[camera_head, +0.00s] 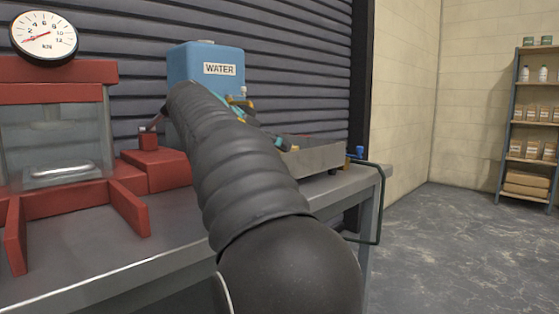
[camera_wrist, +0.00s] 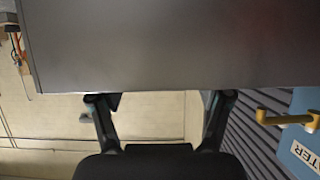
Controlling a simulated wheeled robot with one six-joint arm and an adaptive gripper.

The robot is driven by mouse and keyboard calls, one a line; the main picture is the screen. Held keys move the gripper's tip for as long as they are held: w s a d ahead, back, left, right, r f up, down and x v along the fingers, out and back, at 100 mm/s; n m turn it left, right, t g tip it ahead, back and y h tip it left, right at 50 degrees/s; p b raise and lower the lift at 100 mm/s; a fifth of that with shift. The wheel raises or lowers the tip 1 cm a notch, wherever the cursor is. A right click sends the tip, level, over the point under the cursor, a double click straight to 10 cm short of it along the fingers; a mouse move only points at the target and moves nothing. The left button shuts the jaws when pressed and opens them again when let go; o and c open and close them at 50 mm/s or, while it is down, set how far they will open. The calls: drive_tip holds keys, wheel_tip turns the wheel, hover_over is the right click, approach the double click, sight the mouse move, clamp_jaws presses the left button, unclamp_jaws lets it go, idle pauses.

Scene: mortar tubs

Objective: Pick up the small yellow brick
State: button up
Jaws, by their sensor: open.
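I cannot make out a small yellow brick in either view. In the wrist view my gripper (camera_wrist: 160,98) is open, its two dark fingers wide apart with nothing seen between them. A large plain grey surface (camera_wrist: 170,45) fills the top of that view, at the fingertips; I cannot tell whether it is the bench or a tray wall. In the head view my arm hides most of the gripper, which is over the back right of the bench by a grey metal tray (camera_head: 313,158). The tray's inside is hidden.
A blue water tank (camera_head: 205,62) with a yellow tap stands behind my arm; its tap (camera_wrist: 285,119) shows at right in the wrist view. A red press (camera_head: 60,72) with a dial stands at left on the grey bench (camera_head: 150,262). Shelves (camera_head: 530,125) stand far right; the floor between is clear.

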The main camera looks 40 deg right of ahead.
drive_tip(key=x, duration=0.3)
drive_tip(key=shift+w+d, duration=0.1)
drive_tip(key=shift+d, duration=0.1)
clamp_jaws()
wheel_tip(320, 180, up, 4)
drive_tip(key=shift+r+p, duration=0.15)
drive_tip(key=shift+p, duration=0.55)
drive_tip(key=w+d+r+p, duration=0.3)
drive_tip(key=d+r+p, duration=0.2)
drive_tip(key=d, duration=0.6)
wheel_tip(320, 180, up, 2)
drive_tip(key=shift+w, duration=0.35)
